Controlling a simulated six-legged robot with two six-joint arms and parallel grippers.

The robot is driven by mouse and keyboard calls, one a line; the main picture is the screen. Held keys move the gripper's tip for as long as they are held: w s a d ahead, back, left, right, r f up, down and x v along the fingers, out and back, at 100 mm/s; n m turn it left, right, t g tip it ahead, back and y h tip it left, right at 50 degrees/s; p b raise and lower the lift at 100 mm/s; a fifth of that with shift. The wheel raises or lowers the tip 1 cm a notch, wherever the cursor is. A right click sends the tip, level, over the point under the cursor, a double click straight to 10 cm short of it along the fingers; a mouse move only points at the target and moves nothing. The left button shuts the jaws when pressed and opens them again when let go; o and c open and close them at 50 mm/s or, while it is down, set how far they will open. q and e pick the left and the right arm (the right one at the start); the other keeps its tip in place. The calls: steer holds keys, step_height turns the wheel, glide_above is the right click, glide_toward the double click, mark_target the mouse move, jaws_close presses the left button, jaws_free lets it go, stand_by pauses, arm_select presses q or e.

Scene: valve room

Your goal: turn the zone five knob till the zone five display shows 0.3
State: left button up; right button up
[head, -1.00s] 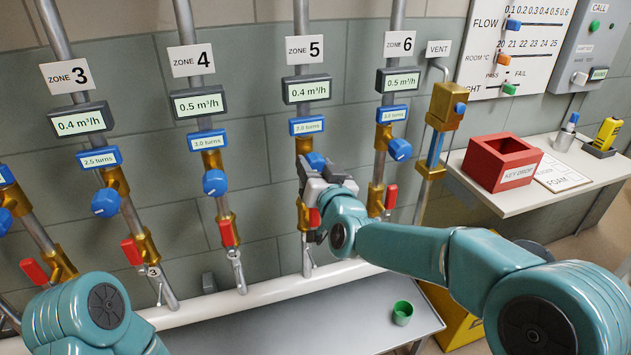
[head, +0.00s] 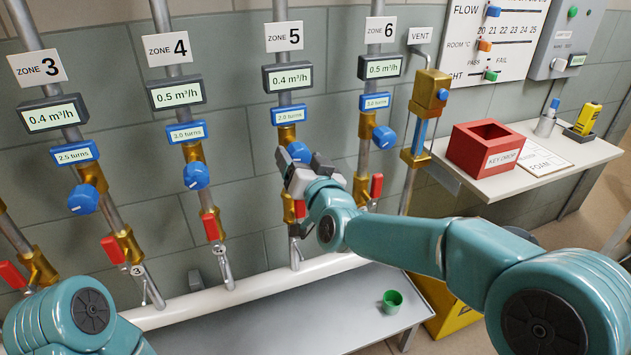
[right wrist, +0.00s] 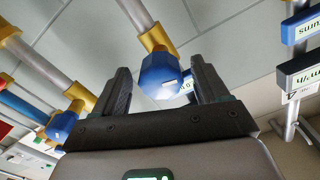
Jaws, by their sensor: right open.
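The zone five display (head: 289,77) reads 0.4 m³/h. Below it a blue tag (head: 289,115) appears to read 2.0 turns. The blue zone five knob (head: 299,152) sits just beyond my right gripper (head: 300,167), partly hidden by it in the head view. In the right wrist view, a blue knob (right wrist: 160,75) stands between the two open fingers of my right gripper (right wrist: 160,88), with room on both sides. My left gripper is out of the head view; only part of my left arm shows at the lower left.
The zone four knob (head: 196,176) and zone six knob (head: 384,137) flank zone five on nearby pipes. A red valve handle (head: 299,208) is below my right gripper. A green cup (head: 392,301) stands on the grey bench (head: 300,318). A red box (head: 485,148) sits on the right shelf.

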steer(key=v, duration=1.5)
steer(key=shift+b, duration=0.4)
